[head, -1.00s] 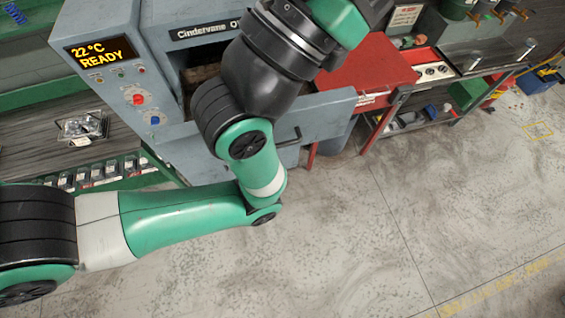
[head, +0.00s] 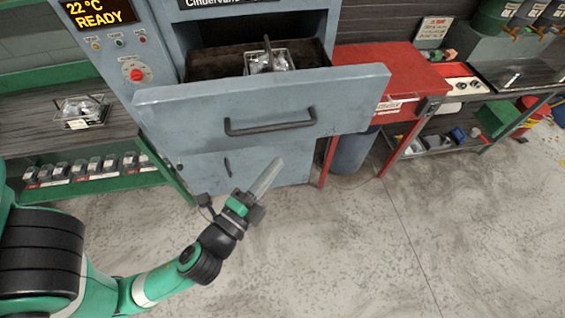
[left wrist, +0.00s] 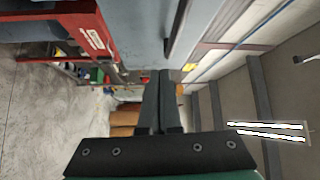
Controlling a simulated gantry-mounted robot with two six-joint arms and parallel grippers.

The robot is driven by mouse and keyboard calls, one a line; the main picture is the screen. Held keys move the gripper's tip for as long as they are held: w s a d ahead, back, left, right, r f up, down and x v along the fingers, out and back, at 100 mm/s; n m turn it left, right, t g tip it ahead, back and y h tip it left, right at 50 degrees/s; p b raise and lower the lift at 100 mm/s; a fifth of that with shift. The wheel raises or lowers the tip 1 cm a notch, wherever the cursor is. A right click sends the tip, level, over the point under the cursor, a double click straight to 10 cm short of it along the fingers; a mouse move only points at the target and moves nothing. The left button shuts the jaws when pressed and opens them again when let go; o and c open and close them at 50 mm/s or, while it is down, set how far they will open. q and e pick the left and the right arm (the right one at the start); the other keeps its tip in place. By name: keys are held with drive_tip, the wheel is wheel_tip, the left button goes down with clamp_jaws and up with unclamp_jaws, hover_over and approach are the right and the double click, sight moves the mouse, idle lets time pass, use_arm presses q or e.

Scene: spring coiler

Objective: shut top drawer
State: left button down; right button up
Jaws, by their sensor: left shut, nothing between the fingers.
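The top drawer (head: 200,112) of the grey-blue machine is pulled out in the head view. Its front panel faces me, with a dark bar handle (head: 270,122). A wire basket (head: 272,60) with shiny contents sits inside the drawer. My left gripper (head: 268,176) is shut and empty, below and in front of the drawer handle, apart from it. In the left wrist view, my shut fingers (left wrist: 158,95) point ahead, with a grey-blue panel and its dark handle (left wrist: 178,25) above them. My right gripper is not in view.
A lower front with a small handle (head: 228,167) is under the drawer. A red bench (head: 385,80) stands to the right. A shelf (head: 45,140) with another basket (head: 82,112) is at the left. Open floor (head: 340,250) lies in front. The machine display (head: 100,12) reads 22°C READY.

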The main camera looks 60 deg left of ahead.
use_arm(q)
drive_tip(key=s+f+m+b, duration=0.1)
drive_tip(key=s+f+m, duration=0.15)
drive_tip(key=f, duration=0.45)
drive_tip(key=n+p, duration=0.1)
drive_tip(key=p, duration=0.3)
approach(292, 137)
drive_tip(key=w+d+r, duration=0.1)
drive_tip(key=w, duration=0.3)
drive_tip(key=a, duration=0.1)
drive_tip(key=p, duration=0.1)
drive_tip(key=a+g+p, duration=0.1)
drive_tip(key=shift+w+a+r, duration=0.3)
drive_tip(key=shift+w+r, duration=0.05)
drive_tip(key=shift+w+a+f, duration=0.15)
drive_tip(key=shift+a+f, duration=0.05)
drive_tip(key=shift+a, duration=0.35)
drive_tip(key=shift+f, duration=0.1)
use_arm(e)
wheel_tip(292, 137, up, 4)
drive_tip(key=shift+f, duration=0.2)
use_arm(q)
drive_tip(key=shift+a, duration=0.1)
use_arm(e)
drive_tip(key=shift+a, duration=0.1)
